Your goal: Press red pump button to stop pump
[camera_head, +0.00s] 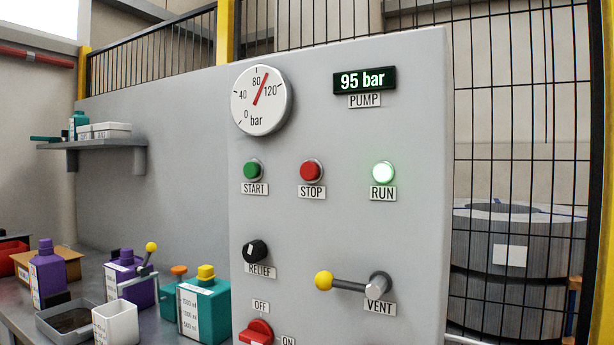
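The red STOP button (311,171) is a round button in the middle of the grey control panel (340,230), with a STOP label under it. A green START button (252,170) sits to its left. To its right the RUN lamp (383,173) glows bright pale green. The pump display (364,80) reads 95 bar in green. The round white gauge (261,95) has a red needle between 80 and 120. Neither of my grippers shows in the head view.
A black RELIEF knob (256,251), a VENT lever (347,284) with a yellow ball and a red OFF/ON switch (257,333) are lower on the panel. Purple bottles (47,272) and a teal container (204,309) stand on the bench at left. A mesh fence (515,150) is at right.

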